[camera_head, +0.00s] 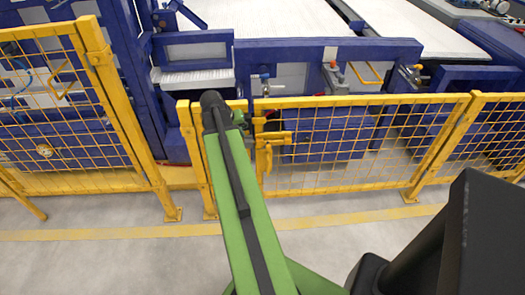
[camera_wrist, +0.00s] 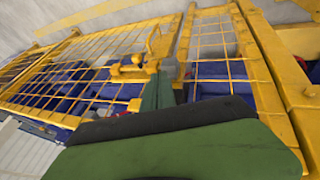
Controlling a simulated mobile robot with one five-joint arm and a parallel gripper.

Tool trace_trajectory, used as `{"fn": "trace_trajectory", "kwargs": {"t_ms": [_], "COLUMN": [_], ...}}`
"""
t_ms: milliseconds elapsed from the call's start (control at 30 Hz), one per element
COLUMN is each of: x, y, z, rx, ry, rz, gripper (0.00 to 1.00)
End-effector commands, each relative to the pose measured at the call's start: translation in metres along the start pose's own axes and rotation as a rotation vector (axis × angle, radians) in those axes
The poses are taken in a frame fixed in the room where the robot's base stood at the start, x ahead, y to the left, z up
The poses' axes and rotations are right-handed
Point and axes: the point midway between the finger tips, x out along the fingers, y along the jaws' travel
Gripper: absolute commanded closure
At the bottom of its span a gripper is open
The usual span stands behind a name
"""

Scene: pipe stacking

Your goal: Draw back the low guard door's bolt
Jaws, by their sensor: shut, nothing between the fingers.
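The low guard door (camera_head: 345,140) is a yellow mesh gate in the head view, standing in line with the fence. Its yellow bolt (camera_head: 273,138) is at the door's left edge, with a handle hanging below. In the wrist view, the bolt (camera_wrist: 132,70) shows just left of and beyond my gripper (camera_wrist: 161,78). The green fingers are together and empty. They overlap the bolt's right end in that view; I cannot tell whether they touch it.
A taller yellow fence panel (camera_head: 65,110) stands at the left. Blue machinery (camera_head: 300,55) fills the space behind the fence. The grey floor (camera_head: 130,260) in front is clear, with a yellow line. In the wrist view, a narrow mesh panel (camera_wrist: 213,40) stands right of my fingers.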

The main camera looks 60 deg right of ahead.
Motion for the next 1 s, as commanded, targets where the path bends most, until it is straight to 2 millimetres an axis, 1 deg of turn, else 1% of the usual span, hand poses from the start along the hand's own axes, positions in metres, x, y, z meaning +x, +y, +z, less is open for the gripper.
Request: {"fn": "trace_trajectory", "kwargs": {"t_ms": [33,100,200,267,367,600,767,833,1000], "x": [0.009,0.011,0.012,0.017,0.033,0.088,0.121,0.124,0.136], "y": [0.011,0.02,0.02,0.019,0.018,0.017,0.019,0.031,0.045], "z": [-0.002,-0.004,-0.004,-0.004,-0.003,-0.002,-0.002,0.0,0.003], "rx": [0.02,0.032,0.033,0.032,0.033,0.032,0.032,0.034,0.032], "ry": [0.002,0.004,0.004,0.004,0.003,0.003,0.003,0.002,0.002], "rz": [0.013,0.023,0.024,0.023,0.022,0.021,0.022,0.023,0.022], "gripper": [1.0,1.0,1.0,1.0,1.0,1.0,1.0,1.0,1.0]}}
